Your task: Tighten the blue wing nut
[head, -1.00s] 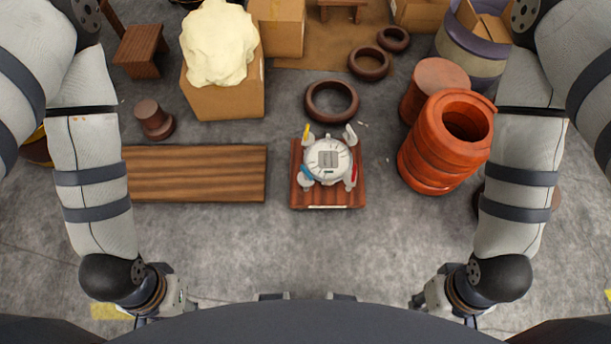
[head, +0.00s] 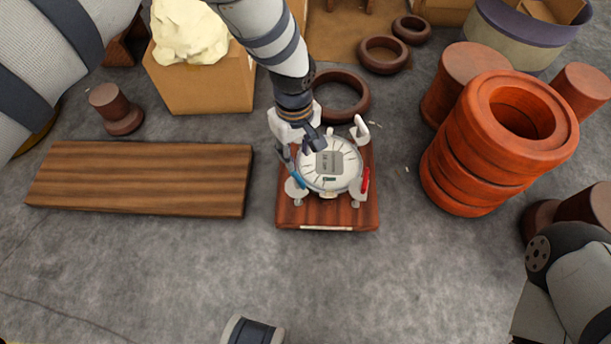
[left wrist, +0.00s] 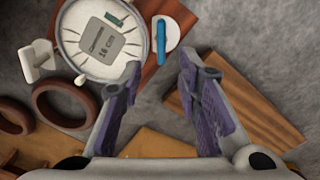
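The blue wing nut (head: 297,179) is at the front left of a round white drum head (head: 328,172) on a reddish wooden board (head: 327,217). In the left wrist view the blue wing nut (left wrist: 161,42) stands on a white round lug, beyond the fingertips. My left gripper (head: 300,147) is over the drum's back left edge, just behind the blue wing nut. Its fingers (left wrist: 159,83) are spread with nothing between them, and no contact with the nut shows. A red wing nut (head: 365,180) is at the front right. The yellow one is hidden. My right gripper is out of view.
A striped plank (head: 140,178) lies left of the board. A large orange wooden drum shell (head: 500,140) stands right. A dark ring (head: 342,96) lies behind the board, and a cardboard box (head: 203,82) stands back left. The floor in front is clear.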

